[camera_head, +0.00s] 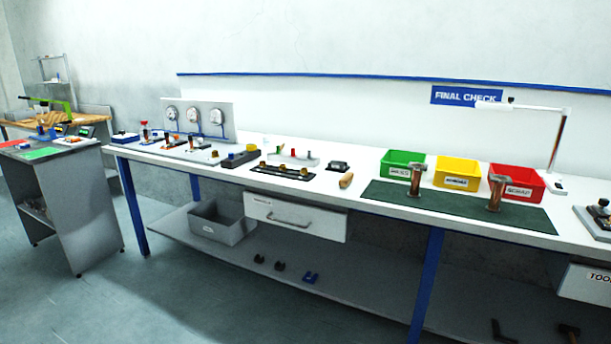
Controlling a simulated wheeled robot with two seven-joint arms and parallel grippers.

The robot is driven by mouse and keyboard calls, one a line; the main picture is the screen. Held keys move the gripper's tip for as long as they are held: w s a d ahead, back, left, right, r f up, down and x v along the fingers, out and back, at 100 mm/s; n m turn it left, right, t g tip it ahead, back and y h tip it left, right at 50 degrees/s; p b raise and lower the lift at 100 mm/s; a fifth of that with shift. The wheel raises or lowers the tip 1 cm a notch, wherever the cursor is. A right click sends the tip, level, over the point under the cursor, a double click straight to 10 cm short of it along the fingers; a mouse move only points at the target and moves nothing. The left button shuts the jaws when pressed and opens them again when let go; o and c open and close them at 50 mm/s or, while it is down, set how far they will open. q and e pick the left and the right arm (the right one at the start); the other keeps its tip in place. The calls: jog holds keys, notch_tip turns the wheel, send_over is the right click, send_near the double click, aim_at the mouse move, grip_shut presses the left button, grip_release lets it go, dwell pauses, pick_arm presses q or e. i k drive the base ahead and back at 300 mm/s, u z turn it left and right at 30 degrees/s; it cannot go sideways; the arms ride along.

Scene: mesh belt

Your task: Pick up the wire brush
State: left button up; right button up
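A small item with a tan, wood-coloured body (346,180) lies on the white workbench (330,200), near its front edge and left of the green mat. It may be the wire brush, but it is too small to tell for certain. A small dark block (338,166) sits just behind it. Neither of my grippers shows in the head view.
A dark green mat (450,209) carries two metal posts (494,192). Green (401,165), yellow (457,174) and red (516,185) bins stand behind it. A drawer (296,218) hangs under the bench. A grey side table (70,190) stands at left. Floor in front is clear.

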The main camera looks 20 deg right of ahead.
aim_at(348, 178)
jog(key=u, duration=0.2)
jog(key=i, duration=1.65)
jog(key=z, duration=1.2)
jog(key=i, duration=0.9)
jog(key=z, duration=0.95)
